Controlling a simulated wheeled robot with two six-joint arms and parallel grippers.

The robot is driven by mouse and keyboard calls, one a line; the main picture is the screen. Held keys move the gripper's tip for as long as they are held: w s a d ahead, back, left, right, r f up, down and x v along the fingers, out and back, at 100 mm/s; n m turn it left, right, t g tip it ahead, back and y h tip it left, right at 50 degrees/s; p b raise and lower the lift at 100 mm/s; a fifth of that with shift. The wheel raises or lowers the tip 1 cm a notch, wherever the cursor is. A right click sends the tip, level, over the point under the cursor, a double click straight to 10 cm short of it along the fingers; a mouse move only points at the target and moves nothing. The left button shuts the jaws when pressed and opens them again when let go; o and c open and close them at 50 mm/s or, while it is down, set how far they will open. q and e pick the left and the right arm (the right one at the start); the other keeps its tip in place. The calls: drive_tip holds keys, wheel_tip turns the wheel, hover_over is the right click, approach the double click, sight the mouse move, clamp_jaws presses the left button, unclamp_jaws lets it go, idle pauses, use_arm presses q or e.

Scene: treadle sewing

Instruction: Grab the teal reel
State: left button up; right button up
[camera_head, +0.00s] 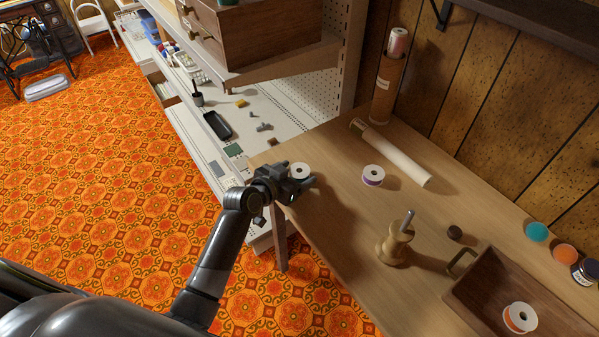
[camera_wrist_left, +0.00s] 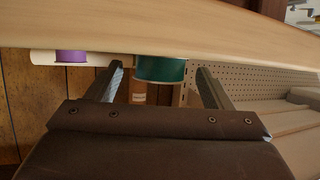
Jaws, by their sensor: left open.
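The teal reel (camera_head: 300,169) stands upright at the near left corner of the wooden table; mostly its white top shows in the head view. My left gripper (camera_head: 297,175) is open and low at that corner, with its fingers around or just short of the reel. In the left wrist view, which is upside down, the teal reel (camera_wrist_left: 161,71) sits between the two fingertips, with a gap on each side. Whether the fingers reach past its sides is hard to tell. My right gripper is not in view.
A purple reel (camera_head: 373,176) stands to the right on the table (camera_head: 335,215). Behind it lies a white roll (camera_head: 395,157). A wooden spool stand (camera_head: 396,244) and a wooden tray (camera_head: 476,283) with an orange reel (camera_head: 520,317) are nearer. Shelving (camera_head: 283,92) adjoins the table's left end.

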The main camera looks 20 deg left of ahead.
use_arm(q)
drive_tip(key=shift+w+d+f, duration=0.1)
drive_tip(key=shift+w+d, duration=0.05)
drive_tip(key=shift+w, duration=0.15)
drive_tip(key=c, duration=1)
drive_tip(key=shift+c, duration=0.2)
